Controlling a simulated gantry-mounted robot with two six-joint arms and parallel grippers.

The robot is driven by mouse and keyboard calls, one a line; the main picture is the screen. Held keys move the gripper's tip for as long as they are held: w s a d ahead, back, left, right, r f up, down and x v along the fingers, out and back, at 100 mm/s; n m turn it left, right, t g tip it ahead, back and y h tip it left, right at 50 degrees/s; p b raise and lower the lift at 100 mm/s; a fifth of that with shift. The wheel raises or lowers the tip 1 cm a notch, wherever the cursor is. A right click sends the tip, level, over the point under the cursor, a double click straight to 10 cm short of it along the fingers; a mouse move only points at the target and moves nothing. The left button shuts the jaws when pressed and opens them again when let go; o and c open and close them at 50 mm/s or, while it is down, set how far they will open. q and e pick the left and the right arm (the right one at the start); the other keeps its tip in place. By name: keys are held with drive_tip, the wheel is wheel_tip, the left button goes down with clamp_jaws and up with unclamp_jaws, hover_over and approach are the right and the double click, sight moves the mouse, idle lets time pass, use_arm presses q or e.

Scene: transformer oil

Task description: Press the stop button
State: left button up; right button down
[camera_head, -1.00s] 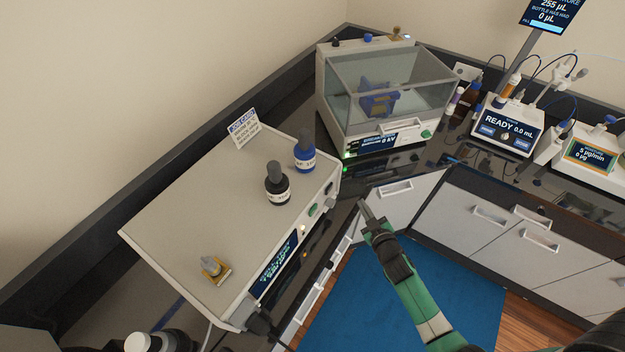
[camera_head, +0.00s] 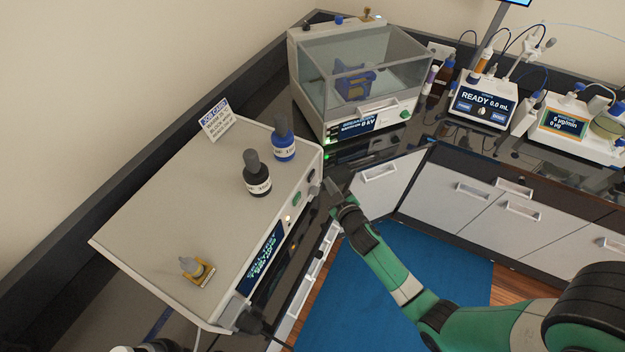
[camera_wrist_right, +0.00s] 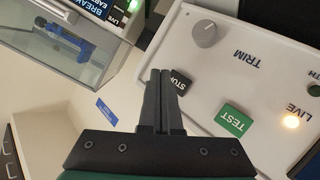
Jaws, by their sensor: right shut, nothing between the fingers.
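The stop button is a dark button (camera_wrist_right: 181,80) marked STOP on the white front panel of the tester in the right wrist view, partly hidden behind my fingers. In the head view it looks like the small dark spot (camera_head: 311,175) near the panel's right end. My right gripper (camera_head: 331,186) is shut and empty, just off that end of the panel. In the wrist view its fingertips (camera_wrist_right: 160,73) overlap the button's left edge; I cannot tell whether they touch it. My left gripper is not in view.
A green TEST button (camera_wrist_right: 232,120) and a grey TRIM knob (camera_wrist_right: 205,34) flank the stop button. A LIVE lamp (camera_wrist_right: 290,122) glows. Black (camera_head: 257,175) and blue (camera_head: 284,140) bottles stand on the tester (camera_head: 180,215). A clear-lidded breakdown tester (camera_head: 360,75) stands behind.

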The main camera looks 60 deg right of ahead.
sight(311, 176)
drive_tip(key=shift+w+a+b, duration=0.1)
drive_tip(key=shift+w+b, duration=0.25)
drive_tip(key=shift+w, duration=0.75)
drive_tip(key=shift+w+f, duration=0.1)
idle(1.1)
drive_tip(key=shift+w+b, duration=0.3)
drive_tip(key=shift+b, duration=0.05)
drive_tip(key=shift+w+b, duration=0.3)
drive_tip(key=shift+w, duration=0.1)
idle(0.5)
drive_tip(key=shift+s, duration=0.1)
drive_tip(key=shift+s+p, duration=0.45)
drive_tip(key=shift+s, duration=0.25)
